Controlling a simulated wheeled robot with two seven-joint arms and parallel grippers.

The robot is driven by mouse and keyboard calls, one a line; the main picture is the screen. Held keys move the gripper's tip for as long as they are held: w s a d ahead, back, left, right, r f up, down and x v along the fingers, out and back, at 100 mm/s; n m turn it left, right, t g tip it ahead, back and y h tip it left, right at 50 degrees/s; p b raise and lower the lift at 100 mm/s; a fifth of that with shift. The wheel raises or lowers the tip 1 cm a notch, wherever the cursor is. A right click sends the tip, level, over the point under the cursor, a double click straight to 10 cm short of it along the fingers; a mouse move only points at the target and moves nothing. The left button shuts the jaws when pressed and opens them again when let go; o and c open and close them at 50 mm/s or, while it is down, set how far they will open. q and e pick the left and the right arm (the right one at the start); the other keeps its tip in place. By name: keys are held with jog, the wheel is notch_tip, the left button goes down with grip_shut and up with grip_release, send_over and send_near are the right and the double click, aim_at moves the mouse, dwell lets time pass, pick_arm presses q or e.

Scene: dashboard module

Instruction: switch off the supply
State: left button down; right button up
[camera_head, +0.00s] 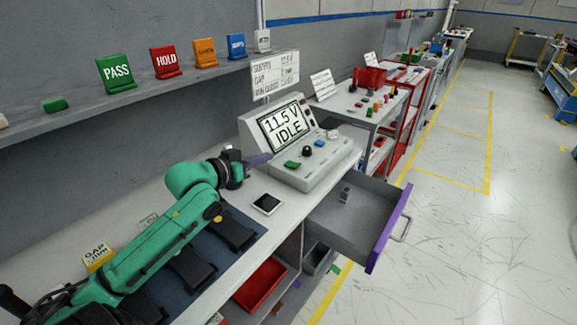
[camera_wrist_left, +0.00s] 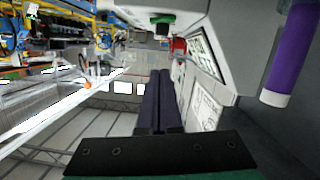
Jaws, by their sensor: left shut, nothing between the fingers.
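The supply is a grey console (camera_head: 318,171) on the bench, with a tilted screen (camera_head: 284,126) reading "11.5 V IDLE". Its sloping front bears a green button (camera_head: 292,164), a black knob (camera_head: 307,151) and a blue button (camera_head: 319,143). Small dark controls (camera_head: 306,111) sit right of the screen, too small to tell apart. My left gripper (camera_head: 258,159) is at the console's left side, shut and empty; I cannot tell whether it touches. Its dark purple fingers (camera_wrist_left: 159,100) lie together in the left wrist view. My right gripper is not in view.
An open drawer (camera_head: 360,215) with a purple front juts out right of the bench. A small dark-screened device (camera_head: 267,204) lies before the console. A shelf above holds coloured signs, including PASS (camera_head: 117,73). A purple cylinder (camera_wrist_left: 290,55) stands close in the left wrist view.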

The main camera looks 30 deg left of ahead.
pick_arm(q)
jog(key=p, duration=0.2)
send_over(290, 171)
jog(key=a, duration=0.1)
jog(key=shift+s+f, duration=0.35)
jog(key=shift+f, duration=0.45)
jog(key=f, duration=0.3)
jog(key=shift+w+d+f+p, duration=0.35)
jog(key=shift+w+f, duration=0.05)
jog(key=shift+s+d+f, duration=0.1)
jog(key=shift+f, duration=0.25)
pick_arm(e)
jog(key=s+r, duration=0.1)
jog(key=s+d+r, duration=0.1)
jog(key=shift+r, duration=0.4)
